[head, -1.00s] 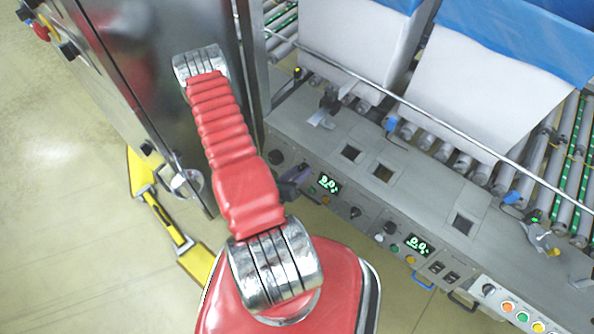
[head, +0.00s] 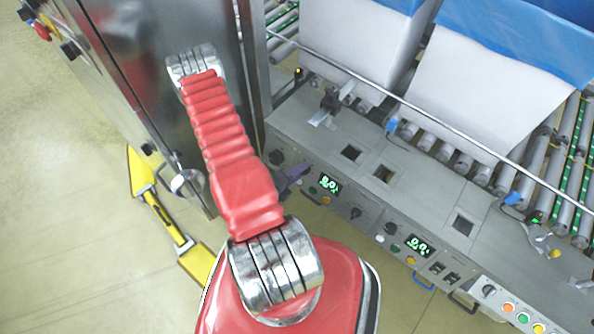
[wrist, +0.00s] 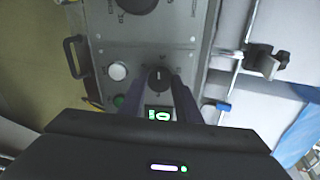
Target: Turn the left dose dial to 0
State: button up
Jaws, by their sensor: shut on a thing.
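The left dose dial (wrist: 159,75) is a small black knob with a light pointer mark, in the middle of the wrist view. My gripper (wrist: 158,82) is shut on it, one dark finger on each side. Just below the dial, a green lit display (wrist: 159,114) seems to read 10; its lower edge is close to my gripper body. In the head view my gripper (head: 291,180) is at the left end of the panel and hides the dial. The left display (head: 329,183) glows green there, too small to read surely.
A larger black knob (wrist: 138,2), a white button (wrist: 117,71) and a handle (wrist: 75,57) are near the dial. Farther right are the second dial (head: 390,228) and its display (head: 418,245). A steel cabinet (head: 150,80) stands left.

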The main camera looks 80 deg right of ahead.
jog(key=n, duration=0.5)
jog(key=shift+w+d, duration=0.2)
jog(key=shift+w, duration=0.15)
jog(key=shift+n+g, duration=0.3)
jog(key=shift+n, duration=2.1)
jog(key=o, duration=1.1)
jog(key=shift+s+a, duration=0.1)
jog(key=shift+s, duration=0.05)
jog(key=shift+c, duration=0.2)
jog(key=shift+a, duration=0.15)
jog(key=v, duration=1.3)
jog(key=shift+w+a, duration=0.2)
jog(key=shift+w, duration=0.1)
